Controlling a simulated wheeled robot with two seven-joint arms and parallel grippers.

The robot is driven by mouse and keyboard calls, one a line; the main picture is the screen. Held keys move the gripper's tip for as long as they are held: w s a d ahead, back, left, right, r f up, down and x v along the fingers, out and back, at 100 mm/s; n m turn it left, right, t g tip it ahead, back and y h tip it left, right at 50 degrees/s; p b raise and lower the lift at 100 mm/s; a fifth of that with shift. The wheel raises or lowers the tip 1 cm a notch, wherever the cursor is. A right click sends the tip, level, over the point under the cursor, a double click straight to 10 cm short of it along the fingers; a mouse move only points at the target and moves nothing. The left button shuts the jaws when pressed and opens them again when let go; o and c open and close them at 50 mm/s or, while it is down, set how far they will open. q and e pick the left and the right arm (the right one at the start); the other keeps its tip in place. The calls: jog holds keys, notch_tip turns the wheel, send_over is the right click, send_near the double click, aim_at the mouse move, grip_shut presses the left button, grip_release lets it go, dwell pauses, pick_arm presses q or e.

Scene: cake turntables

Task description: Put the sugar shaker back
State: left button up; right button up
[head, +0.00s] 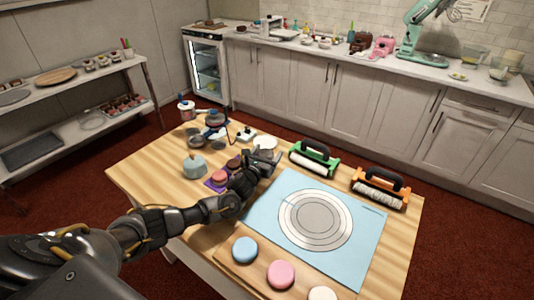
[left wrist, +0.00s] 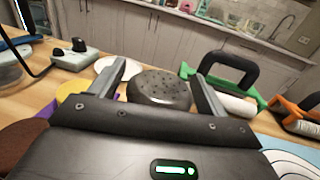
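The sugar shaker (left wrist: 160,88) shows in the left wrist view as a dark, speckled round top between the two fingers of my left gripper (left wrist: 163,86). Its sides meet the fingers, and its lower part is hidden behind the gripper body. In the head view my left gripper (head: 264,160) is over the middle of the wooden table, just left of the blue mat (head: 262,212). The shaker is small and mostly covered by the gripper there, so I cannot tell whether it touches the table. My right gripper is not in view.
A green-framed roller (head: 314,158) and an orange-framed roller (head: 380,187) stand behind the mat. A white dish (head: 265,142) lies just beyond my left gripper. Blue (head: 245,249) and pink (head: 281,274) round cakes sit at the front. A grey-green lidded pot (head: 195,166) stands left.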

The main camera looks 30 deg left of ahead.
pick_arm(q)
jog(key=shift+r, duration=0.2)
jog(key=shift+s+f, duration=0.15)
jog(key=shift+s, duration=0.2)
jog(key=s, duration=1.1)
jog(key=shift+s+d, duration=0.15)
jog(key=shift+s, duration=0.05)
